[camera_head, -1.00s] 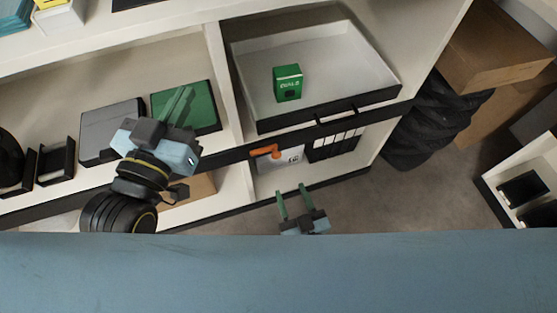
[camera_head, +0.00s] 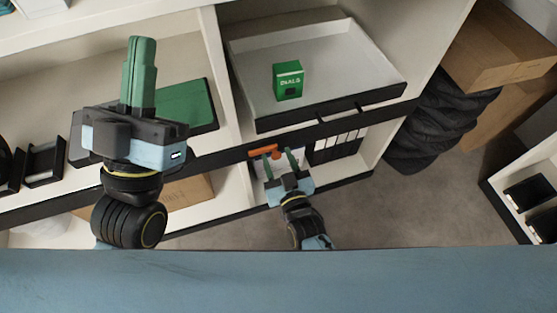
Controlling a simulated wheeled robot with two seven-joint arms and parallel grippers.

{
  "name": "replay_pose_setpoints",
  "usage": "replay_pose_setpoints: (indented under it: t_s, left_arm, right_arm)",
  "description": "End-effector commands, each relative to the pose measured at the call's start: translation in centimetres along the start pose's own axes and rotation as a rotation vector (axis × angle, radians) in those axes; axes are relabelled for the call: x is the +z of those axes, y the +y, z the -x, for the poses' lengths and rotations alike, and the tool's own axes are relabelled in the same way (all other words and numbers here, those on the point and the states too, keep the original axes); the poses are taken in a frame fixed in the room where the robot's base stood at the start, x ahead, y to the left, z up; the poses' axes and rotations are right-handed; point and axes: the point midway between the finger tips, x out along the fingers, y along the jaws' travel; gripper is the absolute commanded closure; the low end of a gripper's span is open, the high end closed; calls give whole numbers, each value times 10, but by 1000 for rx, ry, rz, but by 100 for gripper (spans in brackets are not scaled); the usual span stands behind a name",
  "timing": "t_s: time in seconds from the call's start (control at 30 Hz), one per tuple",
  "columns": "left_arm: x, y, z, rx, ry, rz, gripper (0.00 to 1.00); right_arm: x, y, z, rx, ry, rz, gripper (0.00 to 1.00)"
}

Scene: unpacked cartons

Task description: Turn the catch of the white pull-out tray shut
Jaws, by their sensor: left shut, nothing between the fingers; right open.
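The white pull-out tray (camera_head: 330,70) is in the upper right bay of the shelf, with a dark front edge and a small green box (camera_head: 288,80) in it. The orange catch (camera_head: 262,150) is on the dark shelf edge below the tray and lies nearly level. My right gripper (camera_head: 279,160) is open just below and right of the catch, fingers pointing up, with the catch's right end near the fingertips. I cannot tell whether they touch. My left gripper (camera_head: 141,42) is shut and empty, raised in front of the left bay, well left of the tray.
A green flat case (camera_head: 190,107) and black holders (camera_head: 44,162) are in the left bay. Dark-spined binders (camera_head: 338,146) stand beneath the tray. The grey floor below the shelf is clear.

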Motion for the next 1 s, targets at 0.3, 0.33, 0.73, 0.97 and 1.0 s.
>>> replay_pose_setpoints:
  t_s: [0.3, 0.33, 0.73, 0.97, 1.0]
  left_arm:
    - [0, 0, 0, 0, 2, 0, 100]
    - [0, 0, 0, 0, 2, 0, 100]
    - [0, 0, 0, -1, -2, -1, 100]
    - [4, 0, -3, -1, -39, 0, 100]
    - [5, 0, -3, -2, -58, 1, 100]
  right_arm:
    - [0, 0, 0, 0, 0, 0, 65]
    - [0, 0, 0, 0, 0, 0, 69]
    - [0, 0, 0, 0, 0, -7, 98]
    - [-1, 1, 0, -1, -1, -82, 98]
    - [-1, 1, 0, -1, -1, -103, 98]
